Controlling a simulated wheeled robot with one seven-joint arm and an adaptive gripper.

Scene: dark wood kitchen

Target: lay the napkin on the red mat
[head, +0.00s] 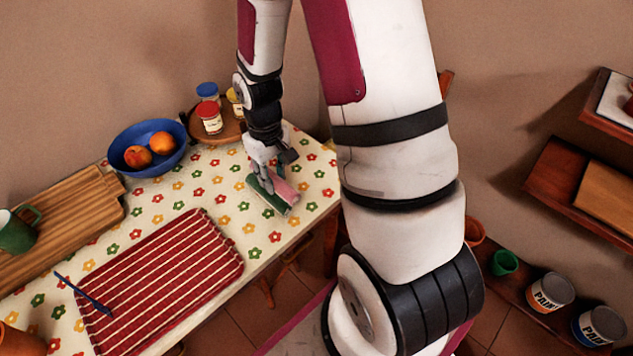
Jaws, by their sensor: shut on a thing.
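The red mat (176,272) lies on the flowered tablecloth at the front left, red with pale stripes. My gripper (273,172) is over the right end of the table, to the right of and beyond the mat. It is shut on a small striped piece in green, pink and pale tones, the napkin (267,196), which is at or just above the cloth; I cannot tell whether it touches. The gripper's fingers partly hide the napkin's far end.
A blue fork-like utensil (84,296) lies across the mat's left end. A blue bowl (173,160) with oranges, a round wooden tray (229,131) with jars and a cutting board (70,228) with a green mug (17,232) line the back. Cloth between napkin and mat is clear.

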